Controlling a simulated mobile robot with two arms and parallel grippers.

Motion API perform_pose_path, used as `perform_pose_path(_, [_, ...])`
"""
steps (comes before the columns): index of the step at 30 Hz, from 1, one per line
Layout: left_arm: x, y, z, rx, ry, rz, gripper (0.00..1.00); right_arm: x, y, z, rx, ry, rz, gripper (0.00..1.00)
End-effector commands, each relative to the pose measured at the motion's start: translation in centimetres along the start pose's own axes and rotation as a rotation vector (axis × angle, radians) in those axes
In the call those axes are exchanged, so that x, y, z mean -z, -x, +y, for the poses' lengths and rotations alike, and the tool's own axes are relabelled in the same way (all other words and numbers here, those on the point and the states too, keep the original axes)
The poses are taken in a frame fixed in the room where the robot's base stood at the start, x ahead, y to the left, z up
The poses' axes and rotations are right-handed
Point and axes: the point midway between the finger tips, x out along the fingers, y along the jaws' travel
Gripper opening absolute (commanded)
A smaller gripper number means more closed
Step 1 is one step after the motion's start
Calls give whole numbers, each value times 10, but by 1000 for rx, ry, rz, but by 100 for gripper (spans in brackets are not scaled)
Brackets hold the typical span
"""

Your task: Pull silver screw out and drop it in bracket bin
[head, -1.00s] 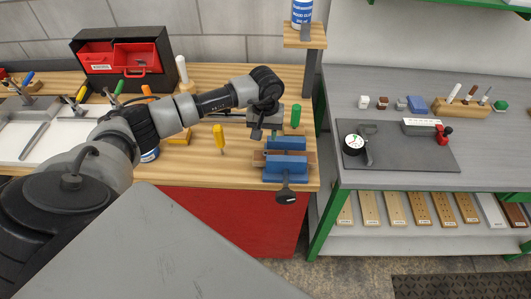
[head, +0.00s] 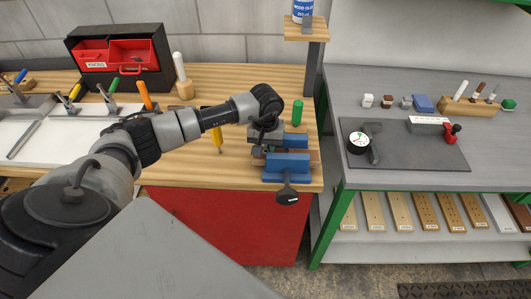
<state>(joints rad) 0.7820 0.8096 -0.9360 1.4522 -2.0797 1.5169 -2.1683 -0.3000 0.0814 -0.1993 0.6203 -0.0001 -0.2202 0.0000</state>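My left gripper (head: 260,148) is at the left edge of the blue vise (head: 286,167), pointing down. Its fingers are small and dark, and I cannot tell whether they are open or shut. A brown wooden piece (head: 314,158) shows at the right side of the vise, between the blue jaws. I cannot make out the silver screw; my wrist and the vise cover part of that area. Two red bins stand in a black cabinet at the back left, a left bin (head: 92,56) and a right bin (head: 133,50). Their labels are too small to read. My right gripper is not in view.
A yellow-handled tool (head: 217,141) stands left of the vise, and a green-handled one (head: 297,113) behind it. A white tray (head: 60,128) lies at the left. A post with a glue bottle (head: 302,10) rises behind. A grey bench (head: 430,180) stands right, across a gap.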

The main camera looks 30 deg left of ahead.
Motion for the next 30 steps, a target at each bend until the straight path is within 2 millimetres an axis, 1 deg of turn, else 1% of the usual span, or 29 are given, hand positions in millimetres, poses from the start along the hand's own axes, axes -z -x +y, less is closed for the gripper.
perform_pose_path(1, [0, 0, 0, 0, 0, 0, 19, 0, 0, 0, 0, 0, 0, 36])
perform_pose_path(3, [0, 0, 0, 0, 0, 0, 9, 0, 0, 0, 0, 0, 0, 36])
perform_pose_path(5, [0, 0, 0, 0, 0, 0, 0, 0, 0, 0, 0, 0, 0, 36])
perform_pose_path(17, [0, 1, 0, 0, 0, 0, 0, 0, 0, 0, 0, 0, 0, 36])
perform_pose_path(30, [0, 14, 0, 0, 0, 2, 0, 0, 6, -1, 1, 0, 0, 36])
